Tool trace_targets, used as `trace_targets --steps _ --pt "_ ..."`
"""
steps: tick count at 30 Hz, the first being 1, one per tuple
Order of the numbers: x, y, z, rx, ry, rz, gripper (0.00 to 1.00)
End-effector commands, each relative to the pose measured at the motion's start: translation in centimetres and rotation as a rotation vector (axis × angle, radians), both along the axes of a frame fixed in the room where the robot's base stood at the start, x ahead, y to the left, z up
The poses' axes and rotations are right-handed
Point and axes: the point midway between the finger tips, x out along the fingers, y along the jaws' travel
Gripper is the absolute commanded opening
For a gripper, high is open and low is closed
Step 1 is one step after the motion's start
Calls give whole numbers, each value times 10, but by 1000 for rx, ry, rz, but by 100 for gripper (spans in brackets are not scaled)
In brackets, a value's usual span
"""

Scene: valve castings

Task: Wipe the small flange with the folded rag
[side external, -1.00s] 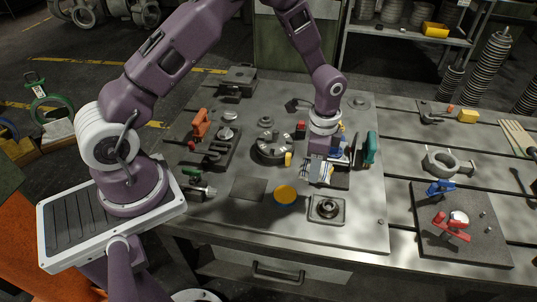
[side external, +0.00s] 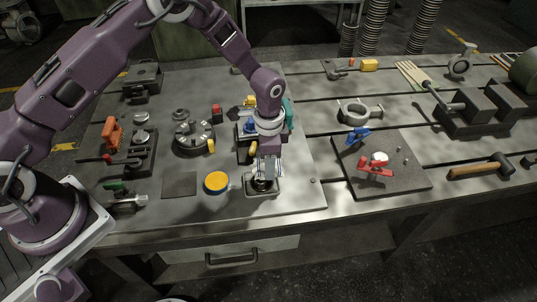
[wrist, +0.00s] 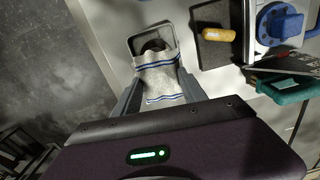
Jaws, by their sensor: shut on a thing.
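The folded rag (wrist: 163,82) is white-grey with blue stripes, and my gripper (wrist: 157,84) is shut on it. The rag (side external: 279,168) shows there as a thin pale edge beside the fingers. I cannot tell how firmly the rag touches.
A yellow-lidded round tin (side external: 216,182) stands just left of the flange plate. A dark flat square (side external: 180,184) lies further left. A round chuck-like casting (side external: 190,140) is behind. A blue-topped fixture (wrist: 280,25) and a teal-handled tool (wrist: 275,90) lie close by. A red clamp (side external: 375,168) stands right.

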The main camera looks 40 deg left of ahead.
Motion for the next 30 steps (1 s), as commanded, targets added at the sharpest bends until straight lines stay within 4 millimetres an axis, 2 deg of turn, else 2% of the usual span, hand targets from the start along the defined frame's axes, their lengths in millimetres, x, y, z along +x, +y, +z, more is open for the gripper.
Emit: trace_targets --steps 8,9,10,11,23,30 --pt "-1 0 -31 0 3 0 17" --pt "-2 1 -36 1 2 0 12" --pt "-3 4 -33 0 1 1 11" --pt "-5 6 -35 0 1 1 5" --pt "-32 32 -34 0 3 1 5" --pt "-16 15 -35 0 -1 -1 5"
